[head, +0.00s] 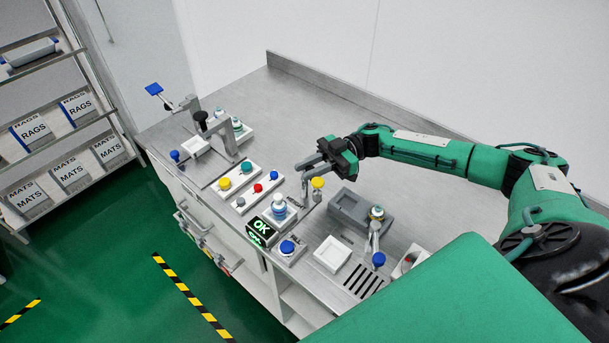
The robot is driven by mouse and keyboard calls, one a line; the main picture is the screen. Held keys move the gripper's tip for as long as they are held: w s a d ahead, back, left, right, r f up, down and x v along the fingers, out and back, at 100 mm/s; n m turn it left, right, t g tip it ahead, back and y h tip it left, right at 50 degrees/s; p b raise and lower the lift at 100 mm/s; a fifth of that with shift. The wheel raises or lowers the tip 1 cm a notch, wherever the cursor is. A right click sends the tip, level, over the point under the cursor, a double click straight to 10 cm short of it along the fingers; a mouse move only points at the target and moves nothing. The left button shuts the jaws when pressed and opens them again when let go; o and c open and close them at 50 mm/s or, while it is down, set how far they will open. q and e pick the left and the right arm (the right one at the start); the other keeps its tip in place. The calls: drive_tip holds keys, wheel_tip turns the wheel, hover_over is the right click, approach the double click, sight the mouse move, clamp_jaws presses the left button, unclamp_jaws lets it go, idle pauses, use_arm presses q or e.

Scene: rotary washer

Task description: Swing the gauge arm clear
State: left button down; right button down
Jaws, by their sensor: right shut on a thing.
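My right gripper (309,166) reaches in from the right, above the middle of the bench. It is shut at a slim grey arm with a yellow knob (317,183), which looks like the gauge arm. The gripper's fingers partly hide it, and the exact grip point is too small to make out. The arm stands just behind and right of a white-and-blue bottle (279,208), which is upright beside a lit green "OK" display (261,226). My left gripper is not in view.
Left of the gripper are panels with coloured buttons (246,167) and a grey bracket with a black knob (201,118). To the right are a grey block (347,208), a blue-knobbed lever (378,260) and a white tray (332,253). The bench (300,110) is clear at the back.

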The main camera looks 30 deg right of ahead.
drive_tip(key=shift+d+n+g+b, duration=0.25)
drive_tip(key=shift+n+g+b, duration=0.45)
drive_tip(key=shift+g, duration=0.4)
drive_tip(key=c, duration=1.3)
unclamp_jaws()
drive_tip(key=shift+d, duration=0.1)
